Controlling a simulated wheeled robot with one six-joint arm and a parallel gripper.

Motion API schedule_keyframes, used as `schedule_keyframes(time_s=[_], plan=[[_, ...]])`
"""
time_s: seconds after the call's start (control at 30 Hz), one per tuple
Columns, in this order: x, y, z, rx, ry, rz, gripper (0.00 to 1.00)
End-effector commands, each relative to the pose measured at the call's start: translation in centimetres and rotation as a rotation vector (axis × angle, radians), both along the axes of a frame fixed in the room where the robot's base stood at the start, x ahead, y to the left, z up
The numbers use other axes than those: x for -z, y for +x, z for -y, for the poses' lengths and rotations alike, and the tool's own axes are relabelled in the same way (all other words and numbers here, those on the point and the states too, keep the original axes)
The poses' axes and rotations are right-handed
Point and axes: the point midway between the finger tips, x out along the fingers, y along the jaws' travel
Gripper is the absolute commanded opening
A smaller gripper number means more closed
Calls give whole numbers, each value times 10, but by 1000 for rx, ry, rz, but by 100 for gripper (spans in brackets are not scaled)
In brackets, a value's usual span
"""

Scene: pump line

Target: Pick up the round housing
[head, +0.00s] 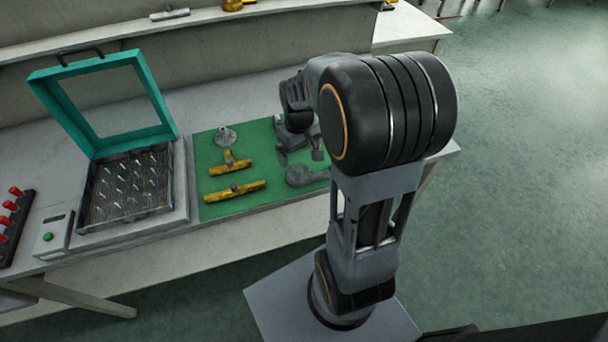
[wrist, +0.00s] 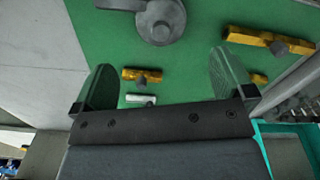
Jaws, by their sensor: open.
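The round housing (head: 300,175), a dark grey disc with a side arm, lies at the right front of the green mat (head: 210,211). In the wrist view the round housing (wrist: 163,24) is at the top, beyond my fingertips and between their lines. My gripper (head: 300,154) hangs over the mat, just behind the housing in the head view. Its two fingers stand wide apart and empty in the wrist view (wrist: 165,75). I cannot tell its exact height above the mat.
A grey flanged part (head: 226,137) and two yellow fittings (head: 230,164) (head: 235,190) lie on the mat's left. Another small yellow fitting (wrist: 142,75) and a silver piece (wrist: 140,99) show between my fingers. An open teal-lidded case (head: 128,185) stands left of the mat.

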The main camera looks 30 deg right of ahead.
Motion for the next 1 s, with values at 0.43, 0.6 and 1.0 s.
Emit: schedule_keyframes(time_s=[0.43,0.6,1.0], plan=[[52,0,1,5,0,1,100],[67,0,0,5,1,-3,100],[105,1,0,6,-1,1,100]])
